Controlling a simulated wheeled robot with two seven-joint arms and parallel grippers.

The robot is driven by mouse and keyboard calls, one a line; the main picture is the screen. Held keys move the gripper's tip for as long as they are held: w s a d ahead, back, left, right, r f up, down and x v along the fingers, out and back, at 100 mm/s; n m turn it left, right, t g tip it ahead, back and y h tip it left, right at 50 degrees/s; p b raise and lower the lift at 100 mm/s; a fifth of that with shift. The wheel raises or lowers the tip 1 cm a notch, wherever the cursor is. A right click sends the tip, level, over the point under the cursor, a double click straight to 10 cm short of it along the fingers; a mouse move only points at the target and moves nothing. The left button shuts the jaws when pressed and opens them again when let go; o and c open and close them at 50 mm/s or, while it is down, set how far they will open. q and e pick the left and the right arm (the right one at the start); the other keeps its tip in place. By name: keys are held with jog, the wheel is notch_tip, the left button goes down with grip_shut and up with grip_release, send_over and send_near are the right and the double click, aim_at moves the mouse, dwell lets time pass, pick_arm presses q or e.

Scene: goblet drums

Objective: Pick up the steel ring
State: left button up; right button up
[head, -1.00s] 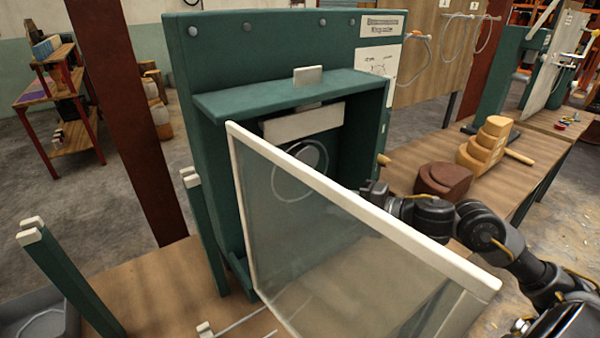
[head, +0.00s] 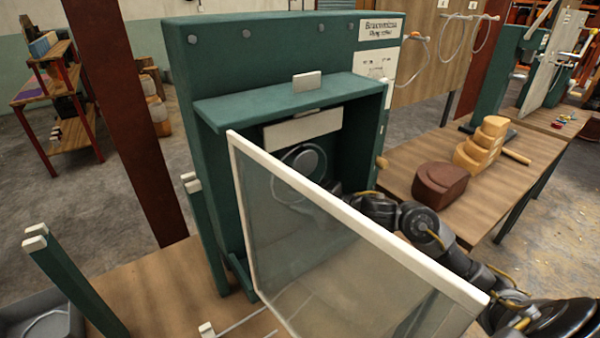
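A thin pale steel ring (head: 277,176) shows inside the green cabinet (head: 205,120), around or in front of a round grey disc on its back wall. Whether it hangs or rests on something is unclear. My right arm comes in from the right, behind the open glass door (head: 330,183). My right gripper (head: 330,190) is at the cabinet's opening, to the right of the ring. The door's frame and glass partly cover it, so its fingers cannot be made out. My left gripper is not in view.
The open door juts toward me, in front of my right arm. A shelf (head: 290,98) overhangs the opening. A brown wooden block (head: 440,186) and a stepped yellow block (head: 480,145) stand on the right table. Other rings (head: 453,40) hang at the back. A grey tray (head: 75,318) sits lower left.

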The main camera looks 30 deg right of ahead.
grip_shut()
dwell(1.4)
